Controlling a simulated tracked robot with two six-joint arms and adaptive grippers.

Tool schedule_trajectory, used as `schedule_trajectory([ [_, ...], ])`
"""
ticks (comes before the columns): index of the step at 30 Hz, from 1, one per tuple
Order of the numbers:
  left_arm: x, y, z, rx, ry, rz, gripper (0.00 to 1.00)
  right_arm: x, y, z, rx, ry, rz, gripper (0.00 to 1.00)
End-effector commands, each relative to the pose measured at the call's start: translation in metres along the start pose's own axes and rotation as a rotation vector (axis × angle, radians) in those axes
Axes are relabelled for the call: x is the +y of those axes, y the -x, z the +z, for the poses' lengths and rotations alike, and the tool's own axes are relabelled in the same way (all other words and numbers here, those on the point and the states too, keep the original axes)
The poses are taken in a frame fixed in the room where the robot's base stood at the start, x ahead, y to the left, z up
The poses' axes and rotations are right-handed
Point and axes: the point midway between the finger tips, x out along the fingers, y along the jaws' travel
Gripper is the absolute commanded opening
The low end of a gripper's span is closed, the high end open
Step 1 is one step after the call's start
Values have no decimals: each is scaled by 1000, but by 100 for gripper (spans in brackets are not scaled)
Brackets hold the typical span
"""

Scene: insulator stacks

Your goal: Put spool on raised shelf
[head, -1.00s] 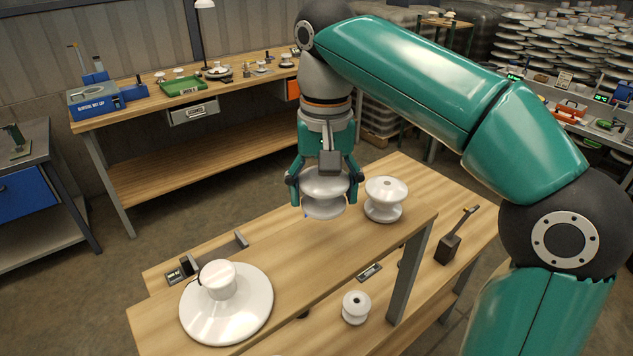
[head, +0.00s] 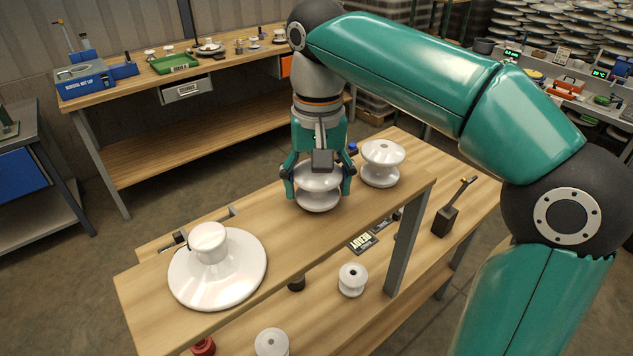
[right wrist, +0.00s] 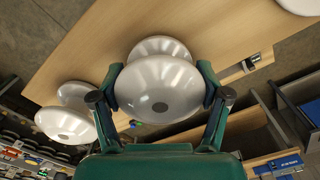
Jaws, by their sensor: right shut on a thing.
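My right gripper (head: 318,187) is shut on a white spool (head: 318,199), with a finger on each side of it. The spool is upright over the middle of the raised wooden shelf (head: 285,235), at or just above the board; I cannot tell whether it touches. In the right wrist view the spool (right wrist: 160,90) sits between the two fingers, its round top facing the camera and the board behind it. A second white spool (head: 382,163) stands upright to the right, near the shelf's right end. My left gripper is not in view.
A wide white disc insulator (head: 235,280) covers the shelf's left part. Below are a small white spool (head: 352,280), another white piece (head: 272,343), a READY sign (head: 365,243) and a dark block with a handle (head: 445,219). A grey post (head: 408,245) supports the shelf's front right.

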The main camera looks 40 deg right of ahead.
Motion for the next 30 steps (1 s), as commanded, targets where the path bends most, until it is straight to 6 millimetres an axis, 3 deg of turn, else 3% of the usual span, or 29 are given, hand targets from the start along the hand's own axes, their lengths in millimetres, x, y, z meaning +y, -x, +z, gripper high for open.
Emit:
schedule_trajectory([
  [21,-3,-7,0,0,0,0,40,0,-10,0,0,-1,0,13],
  [22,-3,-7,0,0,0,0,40,0,-10,0,1,-1,0,77],
  [26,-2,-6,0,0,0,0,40,0,-9,0,0,-1,0,99],
  [30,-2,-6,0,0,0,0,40,1,-9,0,0,-1,0,100],
])
